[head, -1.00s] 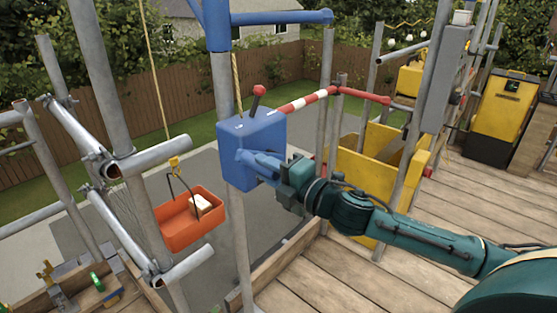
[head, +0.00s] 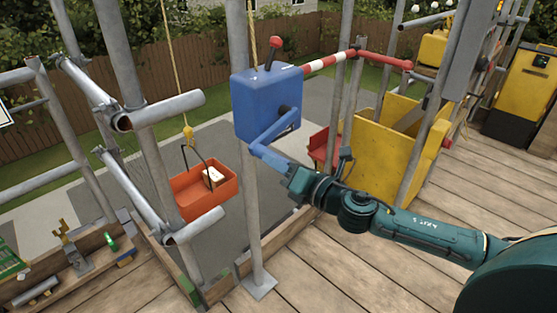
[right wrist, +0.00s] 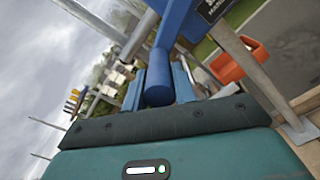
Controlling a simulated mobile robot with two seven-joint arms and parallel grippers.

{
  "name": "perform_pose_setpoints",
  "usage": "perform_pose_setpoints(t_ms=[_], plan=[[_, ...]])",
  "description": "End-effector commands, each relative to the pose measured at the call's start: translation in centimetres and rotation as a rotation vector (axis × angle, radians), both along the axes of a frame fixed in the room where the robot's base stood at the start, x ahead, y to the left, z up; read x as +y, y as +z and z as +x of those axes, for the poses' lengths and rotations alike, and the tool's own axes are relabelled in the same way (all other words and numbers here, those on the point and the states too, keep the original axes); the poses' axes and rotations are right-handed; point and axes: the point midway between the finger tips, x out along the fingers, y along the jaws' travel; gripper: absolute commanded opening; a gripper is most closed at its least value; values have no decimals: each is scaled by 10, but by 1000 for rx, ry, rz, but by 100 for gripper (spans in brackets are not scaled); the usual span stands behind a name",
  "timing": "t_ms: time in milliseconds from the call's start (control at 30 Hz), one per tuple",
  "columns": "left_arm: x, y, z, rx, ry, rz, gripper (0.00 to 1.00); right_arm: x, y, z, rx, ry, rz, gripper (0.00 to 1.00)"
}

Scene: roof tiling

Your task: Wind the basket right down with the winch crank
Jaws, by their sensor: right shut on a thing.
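The orange basket (head: 203,188) hangs on a rope from a yellow hook (head: 188,134), outside the platform edge, with a small white item inside. It also shows in the right wrist view (right wrist: 240,62). The blue winch box (head: 267,103) is mounted on an upright pole and has a red-knobbed lever on top. Its blue crank arm (head: 275,130) points down and left from the hub. My right gripper (head: 272,160) is shut on the crank handle (right wrist: 158,80), whose blue bar lies between the fingers in the right wrist view. My left gripper is not in view.
Scaffold tubes (head: 165,109) stand around the basket. A red-and-white bar (head: 330,62) runs right from behind the winch. A yellow panel (head: 385,150) stands behind my right arm. A wooden tray with small tools (head: 75,255) is at lower left. Plank flooring lies in front.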

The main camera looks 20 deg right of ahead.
Motion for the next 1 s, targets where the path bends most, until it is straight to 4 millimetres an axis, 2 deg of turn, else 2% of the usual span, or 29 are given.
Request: perform_pose_setpoints(t_ms=[33, 133, 667, 700, 933, 1000], plan=[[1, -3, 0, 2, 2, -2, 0, 2, -7, -2, 3, 9, -11, 0], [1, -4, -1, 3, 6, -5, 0, 1, -10, -2, -6, 8, -33, 0], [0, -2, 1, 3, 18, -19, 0, 0, -12, -1, -10, 8, -50, 0], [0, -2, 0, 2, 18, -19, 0, 0, -12, -1, -10, 9, -50, 30], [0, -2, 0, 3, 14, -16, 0, -1, -10, 0, -15, 4, -51, 48], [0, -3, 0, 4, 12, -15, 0, -2, -10, 0, -16, 3, -52, 49]])
